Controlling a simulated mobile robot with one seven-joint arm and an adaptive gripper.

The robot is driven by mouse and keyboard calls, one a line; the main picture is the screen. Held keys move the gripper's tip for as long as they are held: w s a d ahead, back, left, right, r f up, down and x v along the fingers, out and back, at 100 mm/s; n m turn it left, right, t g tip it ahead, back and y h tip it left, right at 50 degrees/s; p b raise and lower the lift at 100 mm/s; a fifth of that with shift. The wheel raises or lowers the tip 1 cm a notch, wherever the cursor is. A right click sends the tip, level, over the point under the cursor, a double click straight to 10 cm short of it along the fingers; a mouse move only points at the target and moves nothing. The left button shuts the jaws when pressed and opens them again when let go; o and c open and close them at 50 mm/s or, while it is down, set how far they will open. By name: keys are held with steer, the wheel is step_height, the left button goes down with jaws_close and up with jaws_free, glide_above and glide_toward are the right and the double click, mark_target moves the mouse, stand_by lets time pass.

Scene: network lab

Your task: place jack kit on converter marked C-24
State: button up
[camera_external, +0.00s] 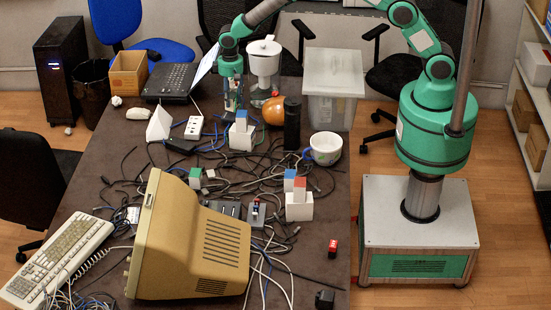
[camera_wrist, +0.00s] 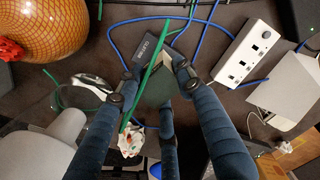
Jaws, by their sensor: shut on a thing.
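My gripper (camera_external: 233,104) points down over the back part of the table in the external view. In the wrist view its blue fingers (camera_wrist: 158,86) are closed on a small dark greenish block with a pale side, which I take to be the jack kit (camera_wrist: 157,90). A green cable crosses in front of it and part of it is hidden by the fingers. A flat dark box with pale writing, perhaps the converter (camera_wrist: 143,46), lies just beyond the fingertips. Its writing is too small to read surely. I cannot tell whether block and box touch.
A white socket strip (camera_external: 194,127) stands left of my gripper. Loose cables cover much of the table (camera_external: 110,150).

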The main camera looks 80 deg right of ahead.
mark_target(232, 105)
steer(key=shift+f+b, duration=0.45)
steer(key=shift+f, duration=1.4)
steer(key=shift+f, duration=0.15)
steer(key=o, duration=1.2)
steer(key=shift+o, duration=0.2)
step_height(232, 105, up, 11)
steer(key=p, duration=0.2)
steer(key=shift+p, duration=0.35)
steer(key=shift+r, duration=0.65)
